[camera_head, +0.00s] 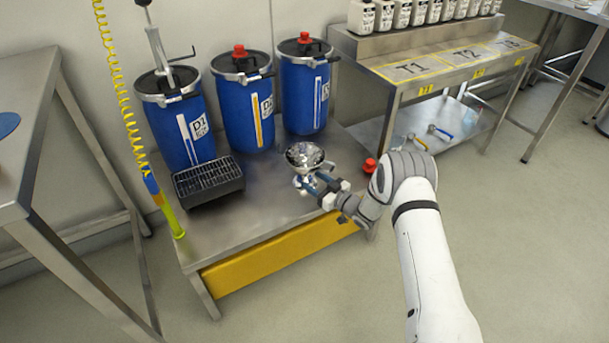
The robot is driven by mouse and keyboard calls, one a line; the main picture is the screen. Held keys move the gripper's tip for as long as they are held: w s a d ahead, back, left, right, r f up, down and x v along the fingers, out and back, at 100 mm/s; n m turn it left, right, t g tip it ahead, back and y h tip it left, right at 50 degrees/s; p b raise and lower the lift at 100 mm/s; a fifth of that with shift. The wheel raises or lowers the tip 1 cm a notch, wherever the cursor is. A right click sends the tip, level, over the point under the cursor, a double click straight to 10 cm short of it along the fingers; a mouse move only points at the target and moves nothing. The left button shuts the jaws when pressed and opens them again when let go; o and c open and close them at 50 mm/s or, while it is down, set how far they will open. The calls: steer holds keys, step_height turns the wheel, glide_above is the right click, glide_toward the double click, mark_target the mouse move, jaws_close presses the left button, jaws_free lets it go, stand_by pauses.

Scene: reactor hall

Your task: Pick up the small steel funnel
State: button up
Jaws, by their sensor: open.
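The small steel funnel (305,154) shows its shiny round mouth upward above the low steel bench, in front of the third blue drum. My gripper (308,184) reaches in from the right, just below the funnel's mouth, with its jaws open at the funnel's lower part. The funnel's narrow lower end is partly hidden by the jaws. I cannot tell whether the jaws touch it, or whether it stands on the bench.
Blue drums (248,112) stand along the back of the low steel bench (250,205). A black grated drip tray (209,180) and a hanging yellow coiled hose (115,75) are left of the funnel. A red cap (370,166) lies near my wrist. The bench front is clear.

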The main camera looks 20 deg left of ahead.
steer(key=shift+x, duration=1.15)
steer(key=shift+c, duration=0.4)
jaws_close()
